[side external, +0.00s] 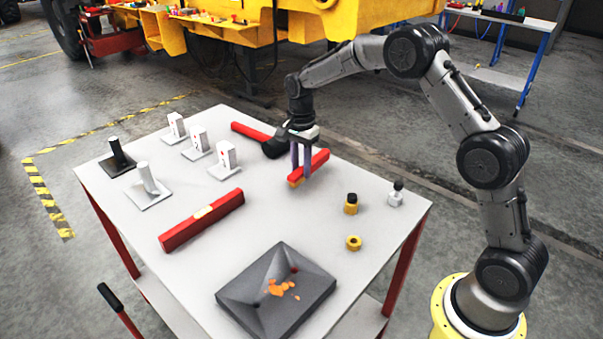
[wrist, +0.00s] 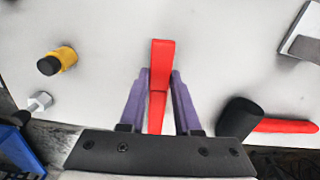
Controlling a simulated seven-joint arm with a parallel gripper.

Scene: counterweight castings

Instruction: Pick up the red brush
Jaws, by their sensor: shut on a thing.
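The red brush (side external: 317,161) has a long red body, and a small orange-yellow patch shows at its near end in the side view. My gripper (side external: 301,168) points down with its purple fingers shut on the brush, one on each side. In the wrist view, the brush (wrist: 161,52) lies between the two fingertips (wrist: 161,76) and runs lengthwise up the picture. The brush is over the middle right of the white table (side external: 330,222). I cannot tell whether it touches the tabletop.
A mallet with a red handle (side external: 249,131) lies just behind my gripper.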

